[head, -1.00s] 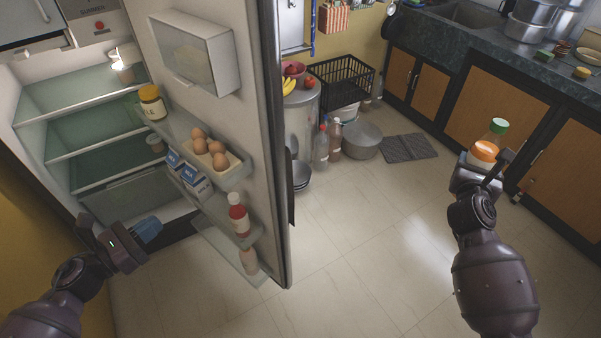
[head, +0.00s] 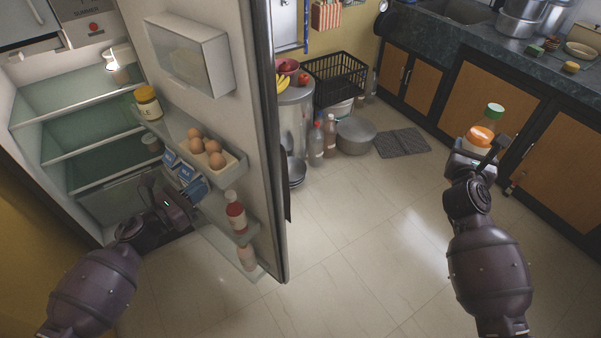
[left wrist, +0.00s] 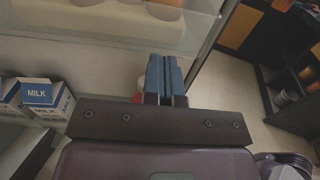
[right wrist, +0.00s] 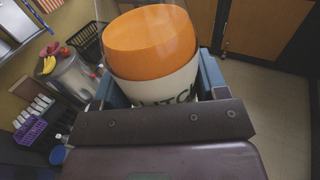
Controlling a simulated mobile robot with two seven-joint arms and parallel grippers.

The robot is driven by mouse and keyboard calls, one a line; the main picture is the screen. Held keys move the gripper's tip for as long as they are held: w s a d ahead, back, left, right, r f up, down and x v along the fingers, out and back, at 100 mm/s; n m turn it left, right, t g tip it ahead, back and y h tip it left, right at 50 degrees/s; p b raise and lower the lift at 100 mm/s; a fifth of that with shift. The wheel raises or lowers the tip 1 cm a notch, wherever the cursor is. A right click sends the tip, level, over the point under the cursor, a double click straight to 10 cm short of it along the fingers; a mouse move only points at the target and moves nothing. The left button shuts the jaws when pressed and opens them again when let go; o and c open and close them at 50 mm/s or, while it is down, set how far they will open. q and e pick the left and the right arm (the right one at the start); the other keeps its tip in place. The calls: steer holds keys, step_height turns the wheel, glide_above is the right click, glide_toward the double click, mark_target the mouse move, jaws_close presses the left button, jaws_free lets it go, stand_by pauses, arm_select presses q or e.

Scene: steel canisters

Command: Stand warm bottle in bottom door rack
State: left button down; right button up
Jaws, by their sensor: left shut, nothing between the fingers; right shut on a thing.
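A clear bottle with a green cap and an orange band (head: 481,135) is upright in my right gripper (head: 478,152), which is shut on it, well right of the fridge. Its orange and white body fills the top of the right wrist view (right wrist: 152,45). My left gripper (head: 197,188) is shut and empty beside the milk cartons (head: 180,170) in the middle door rack; its closed blue fingers show in the left wrist view (left wrist: 165,75). The bottom door rack (head: 222,250) holds one pale bottle (head: 246,257) at its right end; its left part is bare.
The fridge door (head: 255,110) stands open. The middle rack also holds a red bottle (head: 236,214); the rack above holds eggs (head: 207,147) and a yellow-lidded jar (head: 148,103). Floor bottles (head: 316,145) and a pot (head: 356,136) stand behind the door. The tiled floor between the arms is clear.

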steer(key=shift+r, duration=0.2)
arm_select(q)
steer(key=shift+w+d, duration=0.3)
steer(key=shift+w, duration=0.1)
steer(key=shift+d, duration=0.1)
